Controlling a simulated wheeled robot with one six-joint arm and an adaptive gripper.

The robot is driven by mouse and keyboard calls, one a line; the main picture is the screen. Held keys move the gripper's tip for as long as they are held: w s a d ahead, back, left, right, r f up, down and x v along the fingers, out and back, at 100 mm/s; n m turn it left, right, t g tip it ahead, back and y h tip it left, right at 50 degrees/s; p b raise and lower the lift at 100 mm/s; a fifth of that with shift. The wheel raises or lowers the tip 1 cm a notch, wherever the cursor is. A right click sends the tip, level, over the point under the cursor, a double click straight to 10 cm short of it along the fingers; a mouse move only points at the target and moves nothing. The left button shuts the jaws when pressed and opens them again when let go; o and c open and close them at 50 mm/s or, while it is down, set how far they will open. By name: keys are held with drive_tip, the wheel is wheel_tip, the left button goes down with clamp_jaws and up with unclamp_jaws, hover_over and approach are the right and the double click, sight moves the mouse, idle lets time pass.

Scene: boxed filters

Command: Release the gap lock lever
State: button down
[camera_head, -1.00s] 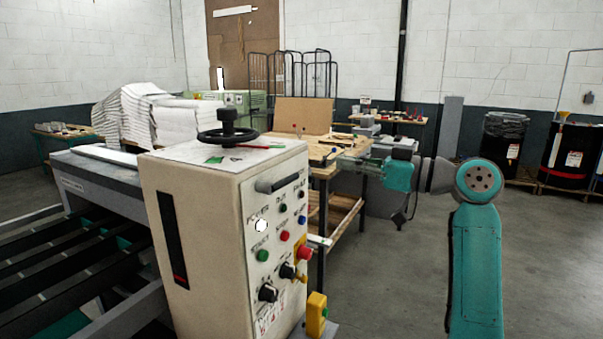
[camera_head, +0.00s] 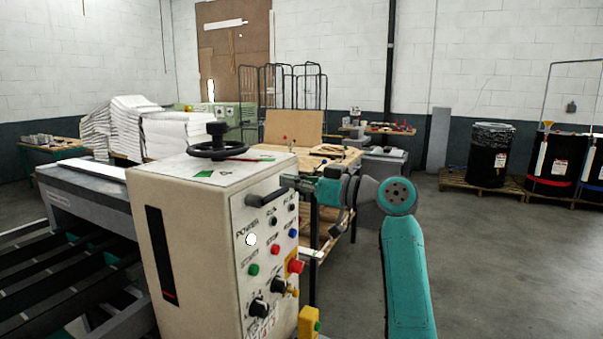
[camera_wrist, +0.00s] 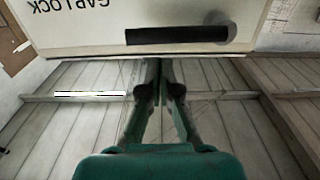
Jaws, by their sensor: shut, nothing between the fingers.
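The gap lock lever is a black bar (camera_head: 267,198) near the top of the cream machine cabinet's control panel. In the wrist view the lever (camera_wrist: 178,35) lies nearly level in the picture, with a round grey pivot (camera_wrist: 217,32) at its right end. The upside-down label GAP LOCK (camera_wrist: 70,4) shows at the upper left there. My gripper (camera_head: 290,181) is at the panel's upper right edge, close to the lever. In the wrist view my gripper's fingertips (camera_wrist: 160,66) are together and empty, just below the lever in the picture. I cannot tell whether they touch the panel.
Below the lever are several buttons and knobs, including a red emergency button (camera_head: 295,266). A black handwheel (camera_head: 217,149) stands on the cabinet top (camera_head: 185,168). A wooden workbench (camera_head: 341,156) is behind my arm. The floor (camera_head: 490,260) at right is clear.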

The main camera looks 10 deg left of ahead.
drive_tip(key=shift+a+f, duration=0.15)
drive_tip(key=shift+f, duration=0.45)
drive_tip(key=shift+w+f+m, duration=0.1)
drive_tip(key=shift+f+m, duration=0.25)
drive_tip(key=shift+m, duration=0.25)
drive_tip(key=shift+w+f+m, duration=0.1)
drive_tip(key=shift+f+m, duration=0.35)
drive_tip(key=shift+m, duration=0.25)
drive_tip(key=s+a+f+m, duration=0.1)
drive_tip(key=s+f+m, duration=0.3)
drive_tip(key=m, duration=1)
wheel_tip(320, 180, down, 3)
drive_tip(key=shift+s+a+r+m, duration=0.1)
drive_tip(key=shift+s+a+m, duration=0.1)
drive_tip(key=shift+a+m, duration=0.1)
drive_tip(key=shift+s, duration=0.1)
